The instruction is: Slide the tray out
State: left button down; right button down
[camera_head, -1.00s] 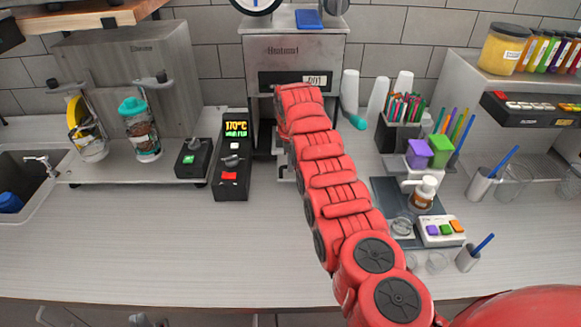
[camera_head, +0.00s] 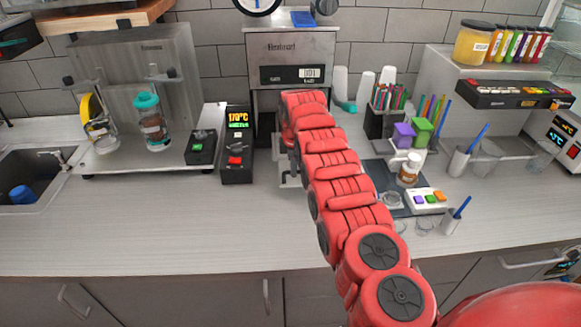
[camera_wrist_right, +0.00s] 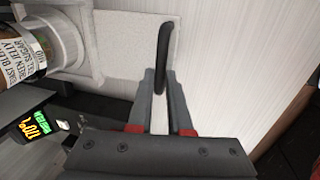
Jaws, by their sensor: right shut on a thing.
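The cup sealer (camera_head: 292,47) is a grey metal machine with a dark display panel, at the back middle of the counter in the head view. My red right arm reaches to its front and hides most of its lower part. In the right wrist view my right gripper (camera_wrist_right: 160,90) is shut on a black upright handle (camera_wrist_right: 164,50). The handle stands at the edge of a pale grey tray (camera_wrist_right: 125,42). A round holder (camera_wrist_right: 72,35) with a labelled cup (camera_wrist_right: 22,42) in it is beside the tray plate. The gripper's fingertips are hidden behind my arm in the head view. My left gripper is not in view.
A control box with a lit display (camera_head: 237,150) stands left of the sealer. Right of my arm are a dark mat with a bottle (camera_head: 409,170), a button box (camera_head: 427,201) and cups with blue straws. The front strip of the counter is clear.

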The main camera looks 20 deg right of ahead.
jog(key=c, duration=0.8)
grip_release()
jog(key=shift+c, duration=0.2)
jog(key=shift+r+b, duration=0.2)
jog(key=shift+b, duration=0.25)
jog(key=shift+r+b, duration=0.35)
jog(key=s+r, duration=0.3)
jog(key=r, duration=1.3)
jog(key=shift+s+a, duration=0.2)
jog(key=shift+a, duration=0.25)
